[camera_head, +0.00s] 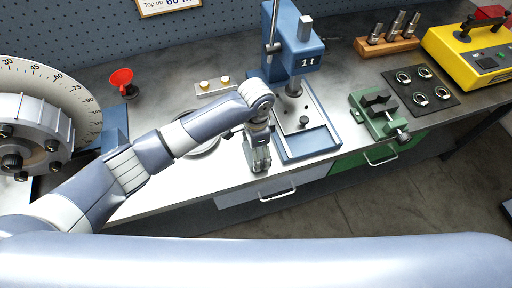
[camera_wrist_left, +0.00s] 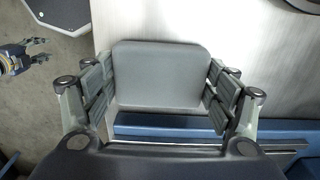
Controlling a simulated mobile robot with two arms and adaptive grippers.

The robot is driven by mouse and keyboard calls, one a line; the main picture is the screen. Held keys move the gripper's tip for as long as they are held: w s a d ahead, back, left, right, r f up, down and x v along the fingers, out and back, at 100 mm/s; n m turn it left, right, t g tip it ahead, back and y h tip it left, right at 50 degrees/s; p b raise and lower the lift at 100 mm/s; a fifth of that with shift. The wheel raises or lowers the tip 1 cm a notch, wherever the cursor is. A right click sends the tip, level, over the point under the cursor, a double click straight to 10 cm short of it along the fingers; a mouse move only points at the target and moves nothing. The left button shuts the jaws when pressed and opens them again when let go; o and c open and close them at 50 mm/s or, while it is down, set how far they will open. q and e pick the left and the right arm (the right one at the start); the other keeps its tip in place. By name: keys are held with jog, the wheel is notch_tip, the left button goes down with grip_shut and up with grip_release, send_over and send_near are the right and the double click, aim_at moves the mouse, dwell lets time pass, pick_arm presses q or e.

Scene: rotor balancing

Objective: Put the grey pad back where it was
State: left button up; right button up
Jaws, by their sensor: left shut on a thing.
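My left gripper (camera_head: 258,160) points down over the bench's front part, just left of the blue press base (camera_head: 312,144). In the left wrist view, the left gripper (camera_wrist_left: 163,88) is shut on the grey pad (camera_wrist_left: 162,75), a flat rounded rectangular block held between its two fingers. The blue edge of the press base (camera_wrist_left: 200,131) shows just beyond the pad. Whether the pad touches the bench is unclear. In the head view the pad cannot be made out clearly. My right gripper (camera_wrist_left: 45,49) shows at the left of the wrist view, over the floor, with its fingers apart.
The blue press (camera_head: 300,50) stands right of my left gripper. A green vise (camera_head: 378,115), a dark mat (camera_head: 421,91) with several metal rings and a yellow box (camera_head: 475,55) are farther right. A dial and rotor (camera_head: 35,130) stand left.

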pick_arm(q)
jog(key=shift+f, duration=0.15)
jog(key=o, duration=1)
jog(key=shift+o, duration=0.2)
notch_tip(320, 180, up, 12)
jog(key=b, duration=0.2)
jog(key=shift+r+b, duration=0.2)
jog(key=shift+b, duration=0.1)
jog(key=shift+f, duration=0.1)
